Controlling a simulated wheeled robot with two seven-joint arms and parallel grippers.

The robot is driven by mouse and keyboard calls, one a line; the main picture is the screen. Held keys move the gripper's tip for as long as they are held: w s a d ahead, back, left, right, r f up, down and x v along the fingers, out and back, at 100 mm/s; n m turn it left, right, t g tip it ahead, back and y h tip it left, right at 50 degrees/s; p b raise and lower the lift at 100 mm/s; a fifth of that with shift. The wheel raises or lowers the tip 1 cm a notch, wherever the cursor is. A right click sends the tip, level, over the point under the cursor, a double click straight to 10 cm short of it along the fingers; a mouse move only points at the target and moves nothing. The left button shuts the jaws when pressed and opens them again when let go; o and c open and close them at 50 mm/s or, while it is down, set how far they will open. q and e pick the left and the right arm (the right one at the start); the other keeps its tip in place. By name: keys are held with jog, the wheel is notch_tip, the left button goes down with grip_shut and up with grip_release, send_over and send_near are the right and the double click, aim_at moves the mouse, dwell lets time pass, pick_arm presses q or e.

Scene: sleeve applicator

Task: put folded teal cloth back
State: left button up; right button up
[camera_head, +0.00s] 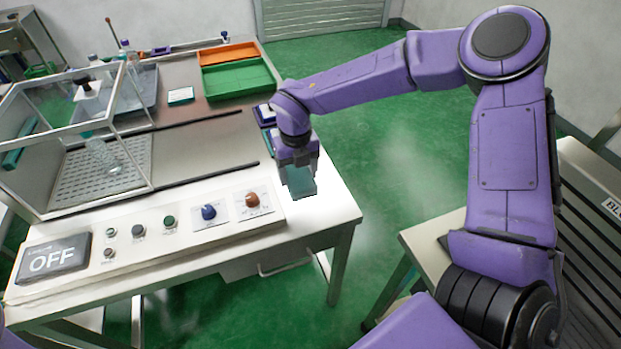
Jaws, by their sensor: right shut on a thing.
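My right gripper (299,188) is at the right end of the table, its fingers pointing down. It is shut on a teal piece (301,180), which looks like the folded teal cloth and is partly hidden by the fingers. I cannot tell whether the cloth touches the tabletop. My left gripper is not in view.
A control panel (150,247) with several knobs and an OFF display (52,260) runs along the table's front. A clear-walled enclosure (150,160) stands left. Green (240,82) and orange (229,54) trays lie at the back. White tabletop (325,205) is bare near the gripper.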

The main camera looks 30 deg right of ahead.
aim_at(309, 174)
jog(key=d+f, duration=0.1)
jog(key=f, duration=0.1)
jog(key=w+d+f+p, duration=0.1)
jog(key=d, duration=0.1)
jog(key=w+d+f, duration=0.1)
jog(key=f, duration=0.1)
jog(key=shift+w+d+f, duration=0.1)
jog(key=shift+d+f, duration=0.2)
jog(key=shift+d, duration=0.1)
jog(key=f, duration=0.1)
jog(key=f+p, duration=0.2)
jog(key=shift+d+f, duration=0.25)
jog(key=shift+w+f, duration=0.1)
jog(key=shift+f, duration=0.05)
jog(key=shift+f+b, duration=0.2)
jog(key=shift+b, duration=0.1)
jog(key=o, duration=1.1)
jog(key=shift+r, duration=0.45)
pick_arm(q)
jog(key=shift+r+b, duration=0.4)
jog(key=shift+b, duration=0.75)
pick_arm(e)
notch_tip(309, 174, up, 12)
jog(key=shift+f, duration=0.2)
